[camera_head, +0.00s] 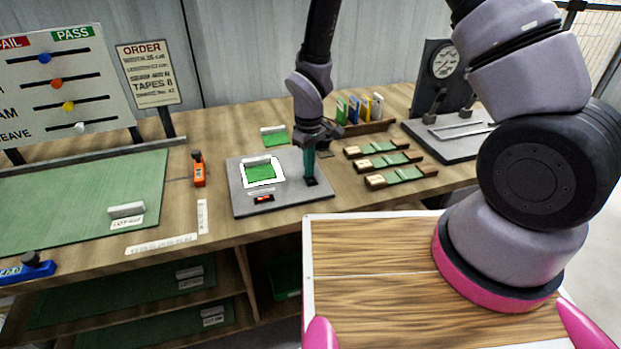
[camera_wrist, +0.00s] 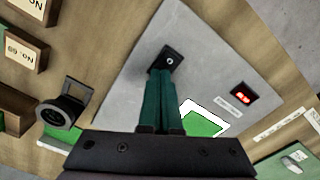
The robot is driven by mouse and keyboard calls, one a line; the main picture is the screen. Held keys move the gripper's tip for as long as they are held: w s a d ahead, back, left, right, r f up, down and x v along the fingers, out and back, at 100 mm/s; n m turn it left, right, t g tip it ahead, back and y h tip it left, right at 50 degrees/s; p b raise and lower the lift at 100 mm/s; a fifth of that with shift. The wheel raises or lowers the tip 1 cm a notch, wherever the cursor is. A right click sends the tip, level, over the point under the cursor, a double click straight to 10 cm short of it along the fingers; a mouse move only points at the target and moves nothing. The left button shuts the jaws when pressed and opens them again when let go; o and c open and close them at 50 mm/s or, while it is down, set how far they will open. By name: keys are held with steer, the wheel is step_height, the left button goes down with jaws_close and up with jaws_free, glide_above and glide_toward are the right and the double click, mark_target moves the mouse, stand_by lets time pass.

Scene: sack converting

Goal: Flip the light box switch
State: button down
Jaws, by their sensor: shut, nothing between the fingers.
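The light box (camera_head: 240,204) is a flat grey plate on the bench with a bright white window (camera_head: 247,184), with a green piece lying on it. The wrist view shows the grey plate (camera_wrist: 205,60) too. A small black switch (camera_wrist: 173,58) with a pale round mark sits on the plate; in the head view the switch (camera_head: 312,182) is at its right side. My gripper (camera_head: 309,177) points down with its green fingers together and empty. Its fingertips (camera_wrist: 160,73) are at the switch's near edge, partly covering it; contact cannot be told.
A small red-lit display (camera_head: 264,198) is on the plate's front. Wooden holders with green strips (camera_head: 385,160) stand close to the right. A dark ring-shaped object (camera_wrist: 62,110) is near my fingers. A green mat (camera_head: 80,200) covers the left bench.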

step_height(320, 180, up, 7)
stand_by(0.7)
stand_by(0.3)
steer(key=d+r+m+t, duration=0.1)
steer(key=d+r+m, duration=0.1)
steer(key=d+r, duration=0.35)
steer(key=w+d+r+m+t+y, duration=0.1)
steer(key=d+r+m, duration=0.1)
steer(key=r, duration=0.6)
steer(key=d+r+m+t, duration=0.1)
steer(key=d+r+m, duration=0.1)
steer(key=d+r, duration=0.35)
steer(key=s+d+r+m+t, duration=0.2)
steer(key=s+d+r, duration=0.3)
steer(key=r, duration=0.3)
steer(key=s+d+r+m+t+y, duration=0.1)
steer(key=s+d+r+m, duration=0.3)
steer(key=s+r, duration=0.4)
steer(key=shift+s+d+r+m+t, duration=0.15)
steer(key=shift+d+m+t, duration=0.25)
steer(key=shift+m+t, duration=0.25)
